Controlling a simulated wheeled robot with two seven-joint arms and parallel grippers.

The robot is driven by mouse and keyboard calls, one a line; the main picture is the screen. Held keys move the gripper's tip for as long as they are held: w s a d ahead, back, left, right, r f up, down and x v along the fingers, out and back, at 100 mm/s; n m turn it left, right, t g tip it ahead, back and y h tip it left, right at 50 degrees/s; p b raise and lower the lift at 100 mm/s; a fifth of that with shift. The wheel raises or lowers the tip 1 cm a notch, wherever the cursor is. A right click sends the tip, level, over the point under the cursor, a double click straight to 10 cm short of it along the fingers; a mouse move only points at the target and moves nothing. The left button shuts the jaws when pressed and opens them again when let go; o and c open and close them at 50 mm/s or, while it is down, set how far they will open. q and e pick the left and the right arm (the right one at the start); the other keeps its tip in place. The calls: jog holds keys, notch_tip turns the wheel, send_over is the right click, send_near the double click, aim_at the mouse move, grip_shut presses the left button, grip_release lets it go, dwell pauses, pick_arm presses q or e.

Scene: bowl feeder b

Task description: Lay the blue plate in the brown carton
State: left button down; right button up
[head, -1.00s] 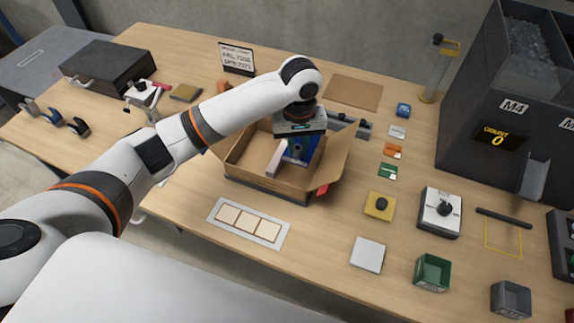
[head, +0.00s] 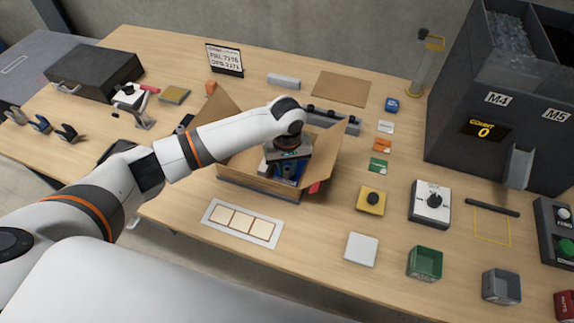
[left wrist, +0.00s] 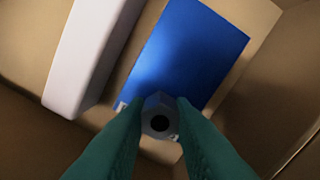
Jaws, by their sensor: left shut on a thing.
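The brown carton (head: 252,189) stands open mid-table with its flaps spread. My left gripper (head: 285,172) is down inside it; its fingertips are hidden in the head view. The blue plate (left wrist: 190,55) lies under the fingers in the left wrist view, and a little blue shows in the head view. The teal fingers of my left gripper (left wrist: 160,110) are shut on a grey six-sided post with a dark hole, at the plate's lower edge. I cannot tell whether the plate touches the carton floor. My right gripper is not in view.
A long white block (left wrist: 92,50) lies in the carton left of the plate in the wrist view. A card-holding white tray (head: 243,224) is in front of the carton. A yellow block with a black knob (head: 371,201) and a switch box (head: 430,206) stand to the right.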

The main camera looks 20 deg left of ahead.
aim_at(287, 169)
pick_arm(q)
jog(key=c, duration=1.3)
grip_release()
jog(key=shift+f, duration=0.1)
jog(key=shift+o, duration=0.2)
notch_tip(287, 169, up, 12)
jog(key=shift+r+b, duration=0.2)
jog(key=shift+b, duration=0.15)
